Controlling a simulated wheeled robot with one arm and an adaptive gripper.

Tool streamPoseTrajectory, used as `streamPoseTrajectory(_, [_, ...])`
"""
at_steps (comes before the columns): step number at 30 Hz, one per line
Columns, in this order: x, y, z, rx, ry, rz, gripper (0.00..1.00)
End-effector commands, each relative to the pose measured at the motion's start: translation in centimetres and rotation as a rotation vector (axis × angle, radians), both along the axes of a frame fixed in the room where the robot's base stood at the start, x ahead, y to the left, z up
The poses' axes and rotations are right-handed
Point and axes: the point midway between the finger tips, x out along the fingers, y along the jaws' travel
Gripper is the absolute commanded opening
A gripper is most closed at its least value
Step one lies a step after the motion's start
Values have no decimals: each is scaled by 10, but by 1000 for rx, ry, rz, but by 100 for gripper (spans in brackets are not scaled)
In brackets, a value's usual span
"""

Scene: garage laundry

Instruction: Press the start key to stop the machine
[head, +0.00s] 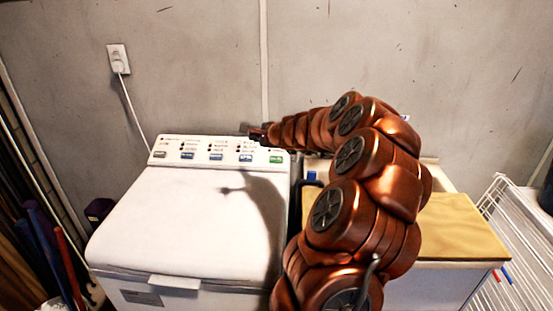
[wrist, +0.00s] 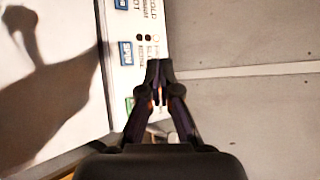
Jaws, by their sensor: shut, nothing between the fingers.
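The white top-loading machine (head: 185,225) stands against the wall with its lid down. Its control panel (head: 200,147) runs along the back, with a row of keys and small indicator dots. A green key (head: 276,159) is at the right end, with blue keys to its left; its label is too small to read. The green key also shows in the wrist view (wrist: 129,104), partly cut off by my gripper. My gripper (head: 257,135) is shut and empty at the panel's upper back edge, above and slightly left of the green key. In the wrist view, its fingertips (wrist: 160,70) are beside the keys; contact is unclear.
A wall outlet (head: 119,58) with a plugged cord is at the back left. A wooden board (head: 455,228) on a white unit is at the right, beside a white wire rack (head: 520,240). Long-handled tools (head: 55,250) lean at the left. The lid is clear.

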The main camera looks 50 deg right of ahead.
Motion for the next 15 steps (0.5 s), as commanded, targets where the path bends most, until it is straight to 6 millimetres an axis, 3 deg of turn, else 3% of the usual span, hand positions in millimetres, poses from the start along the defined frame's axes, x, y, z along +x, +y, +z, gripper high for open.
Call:
streamPoseTrajectory(3, [-13, -35, -12, 37, 0, -92, 0])
streamPoseTrajectory(6, [-21, -52, -17, 58, -2, -141, 0])
streamPoseTrajectory(15, [-27, -66, -21, 73, -5, -179, 0])
